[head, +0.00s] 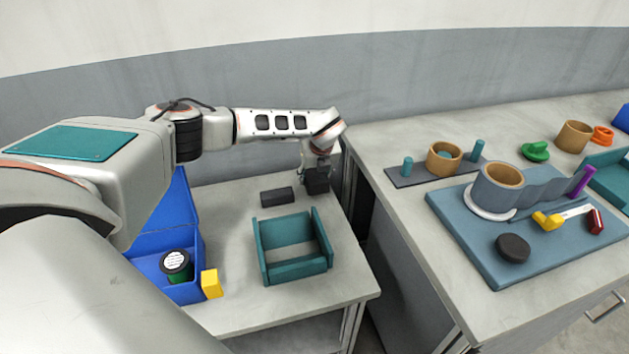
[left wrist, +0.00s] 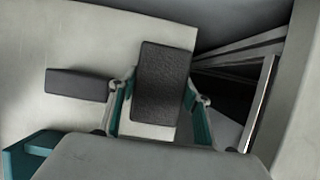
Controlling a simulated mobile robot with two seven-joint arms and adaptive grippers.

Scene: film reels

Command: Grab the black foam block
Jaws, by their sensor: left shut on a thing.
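The black foam block (head: 317,183) is between the fingers of my left gripper (head: 317,172) at the back right of the left table. In the left wrist view the block (left wrist: 162,82) fills the space between the two fingers of the gripper (left wrist: 158,100), and its rough dark face shows. The gripper is shut on it. I cannot tell whether the block touches the table top. My right gripper is not in view.
A second, dark grey block (head: 277,196) lies just left of the gripper. A teal open tray (head: 293,271) stands in front. A blue bin (head: 196,291) with a green-and-black can (head: 177,266) and a yellow block (head: 211,284) are further left. A gap separates the right counter (head: 400,215).

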